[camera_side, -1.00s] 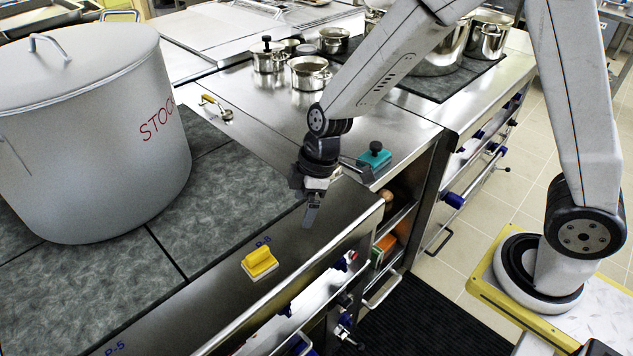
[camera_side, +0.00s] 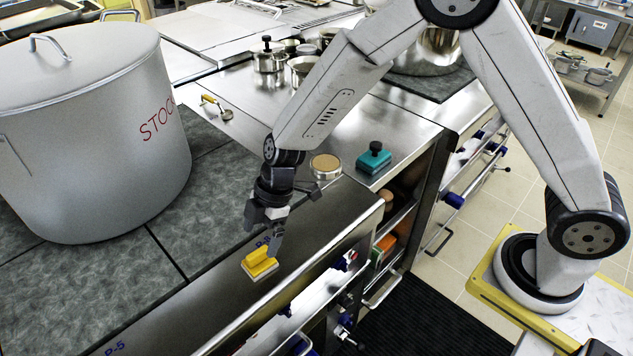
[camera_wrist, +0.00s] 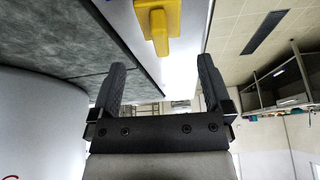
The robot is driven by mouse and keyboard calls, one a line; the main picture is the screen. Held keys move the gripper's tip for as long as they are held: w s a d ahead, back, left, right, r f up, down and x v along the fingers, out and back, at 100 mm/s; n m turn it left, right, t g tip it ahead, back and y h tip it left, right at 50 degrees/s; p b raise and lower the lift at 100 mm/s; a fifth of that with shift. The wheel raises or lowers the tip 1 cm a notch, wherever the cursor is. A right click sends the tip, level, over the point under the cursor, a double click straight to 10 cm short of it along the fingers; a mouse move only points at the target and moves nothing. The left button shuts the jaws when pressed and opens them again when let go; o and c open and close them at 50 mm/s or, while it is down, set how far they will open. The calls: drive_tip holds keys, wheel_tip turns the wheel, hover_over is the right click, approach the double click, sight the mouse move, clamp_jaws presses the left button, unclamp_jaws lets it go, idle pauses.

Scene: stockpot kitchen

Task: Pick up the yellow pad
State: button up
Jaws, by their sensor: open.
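The yellow pad (camera_side: 259,263) has a raised yellow handle and a pale underside. It lies on the steel front ledge in the side view. My gripper (camera_side: 262,238) is just above its upper edge, pointing down, and partly covers it there. In the wrist view the pad (camera_wrist: 158,22) is at the top centre, beyond the two fingertips. My gripper (camera_wrist: 161,76) is open there, with nothing between its fingers. I cannot tell whether a finger touches the pad.
A large stockpot (camera_side: 95,130) stands on the grey-green worktop to the left. A teal block with a black knob (camera_side: 374,160) and a round tan-topped item (camera_side: 325,166) sit on the steel counter behind. A yellow-handled utensil (camera_side: 217,106) lies further back.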

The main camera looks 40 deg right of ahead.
sight(257, 251)
drive_tip(key=shift+a+f, duration=0.3)
drive_tip(key=shift+f, duration=0.35)
drive_tip(key=shift+x, duration=2.6)
drive_tip(key=shift+d, duration=0.1)
drive_tip(key=c, duration=1.2)
